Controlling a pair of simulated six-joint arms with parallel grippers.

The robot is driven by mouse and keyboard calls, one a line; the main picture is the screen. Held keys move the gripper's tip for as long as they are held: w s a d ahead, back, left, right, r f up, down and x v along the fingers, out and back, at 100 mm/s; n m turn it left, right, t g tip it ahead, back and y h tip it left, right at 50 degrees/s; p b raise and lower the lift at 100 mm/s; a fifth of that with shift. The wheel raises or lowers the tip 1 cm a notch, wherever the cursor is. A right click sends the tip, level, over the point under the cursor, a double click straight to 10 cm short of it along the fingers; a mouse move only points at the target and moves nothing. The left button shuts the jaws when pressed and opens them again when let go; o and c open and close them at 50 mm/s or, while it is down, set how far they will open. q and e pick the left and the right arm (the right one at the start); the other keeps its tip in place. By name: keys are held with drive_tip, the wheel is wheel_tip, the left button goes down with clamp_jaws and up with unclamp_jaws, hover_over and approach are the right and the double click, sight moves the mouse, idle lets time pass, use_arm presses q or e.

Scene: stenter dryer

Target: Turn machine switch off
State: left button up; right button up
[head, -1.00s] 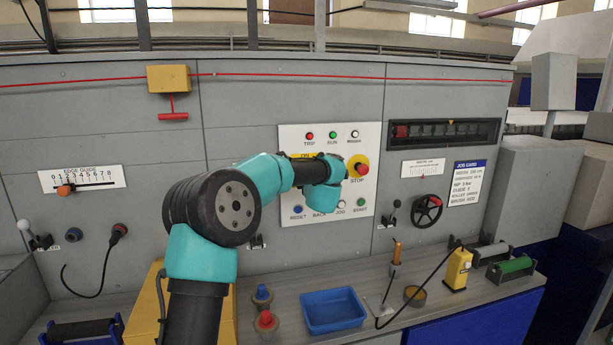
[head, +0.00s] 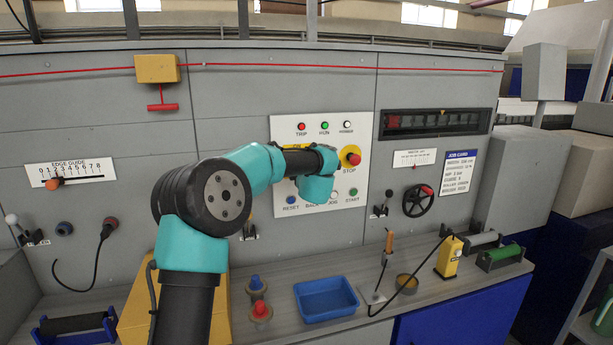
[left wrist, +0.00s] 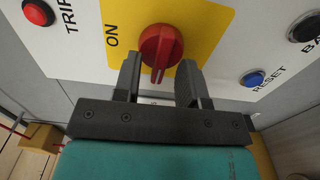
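The red machine switch (left wrist: 161,46) sits on a yellow plate (left wrist: 200,40) marked ON in the left wrist view. Its handle points down the picture, towards my gripper. My left gripper (left wrist: 160,74) is open, with one finger at each side of the handle's near end; I cannot tell whether either finger touches it. In the head view my left arm covers the switch; a sliver of yellow plate shows above the arm on the white control panel (head: 281,137). My right gripper is not in view.
Near the hand are a red STOP button (head: 353,159), a blue RESET button (head: 292,200) and a green START button (head: 353,196). A red TRIP lamp (left wrist: 38,12) is close to the switch. Below, the shelf holds a blue tray (head: 327,312) and a yellow device (head: 449,258).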

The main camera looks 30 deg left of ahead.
use_arm(q)
drive_tip(key=v, duration=1.7)
